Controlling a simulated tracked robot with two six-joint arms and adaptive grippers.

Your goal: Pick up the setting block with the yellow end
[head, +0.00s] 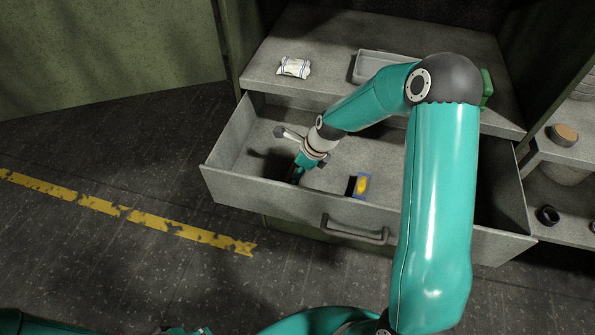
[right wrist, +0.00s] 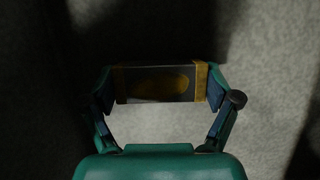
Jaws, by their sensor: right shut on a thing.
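My right gripper (head: 297,175) reaches down into the left part of the open drawer (head: 230,195). In the right wrist view it (right wrist: 160,84) is shut on a small block (right wrist: 137,85), held crosswise between the fingers. The block's face is dark with a dull yellow oval, and yellowish bands show at both sides where the fingers meet it. The light there is dim. A small block with yellow and blue on it (head: 362,185) lies in the drawer to the right of this gripper, near the front wall. My left gripper is not in view.
A white packet (head: 294,67) and a grey tray (head: 368,66) are on the worktop (head: 335,38) above the drawer. The drawer's front wall has a handle (head: 355,232). Shelves at the right hold a round brown-topped thing (head: 564,135) and a dark ring (head: 548,215).

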